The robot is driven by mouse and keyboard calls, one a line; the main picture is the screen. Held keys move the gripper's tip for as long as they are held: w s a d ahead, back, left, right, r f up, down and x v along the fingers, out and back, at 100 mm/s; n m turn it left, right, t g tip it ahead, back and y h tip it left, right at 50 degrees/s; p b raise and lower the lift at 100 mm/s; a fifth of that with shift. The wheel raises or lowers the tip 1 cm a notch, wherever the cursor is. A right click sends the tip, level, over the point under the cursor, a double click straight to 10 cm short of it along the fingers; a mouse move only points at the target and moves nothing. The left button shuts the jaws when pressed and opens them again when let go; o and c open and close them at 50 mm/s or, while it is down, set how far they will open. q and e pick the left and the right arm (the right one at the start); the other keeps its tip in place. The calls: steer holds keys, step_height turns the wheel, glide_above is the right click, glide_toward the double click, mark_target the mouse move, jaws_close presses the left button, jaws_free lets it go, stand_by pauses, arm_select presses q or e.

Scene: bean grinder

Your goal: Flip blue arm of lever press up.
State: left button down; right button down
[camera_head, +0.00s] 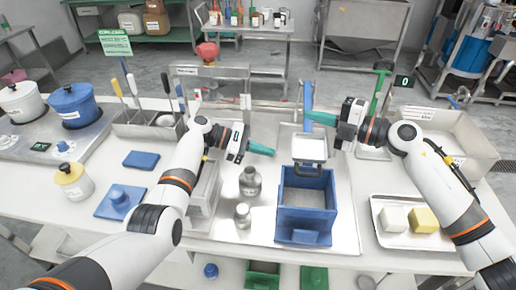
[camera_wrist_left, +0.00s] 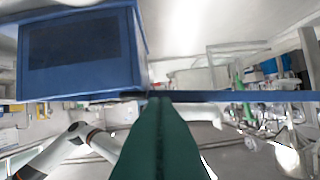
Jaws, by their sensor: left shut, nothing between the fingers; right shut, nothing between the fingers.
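The lever press's blue arm (camera_head: 308,92) is a narrow bar near the middle of the head view, running from the pale square plate (camera_head: 310,148) toward the back. My right gripper (camera_head: 308,114) is shut and empty; its teal tip overlaps the blue arm in the picture, and I cannot tell if they touch. My left gripper (camera_head: 272,151) is shut and empty, to the left of the plate and apart from it. In the left wrist view its dark green fingers (camera_wrist_left: 158,140) are together, below a long blue bar (camera_wrist_left: 250,97) and beside a blue box (camera_wrist_left: 85,55).
A blue open box (camera_head: 305,218) stands in front of the plate. Two bottles (camera_head: 250,182) stand to its left. A white tray (camera_head: 390,240) with two blocks is at the right. A rack of utensils (camera_head: 140,130) and pots (camera_head: 75,105) are at the left.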

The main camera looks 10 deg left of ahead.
arm_select(q)
steer(key=x, duration=0.5)
steer(key=shift+w+d+f, duration=0.1)
steer(key=shift+d+f, duration=0.05)
steer(key=shift+d, duration=0.25)
step_height(320, 180, up, 2)
steer(key=shift+r, duration=0.1)
arm_select(e)
steer(key=c, duration=1.5)
jaws_free()
steer(key=shift+o, duration=0.2)
steer(key=shift+d, duration=0.15)
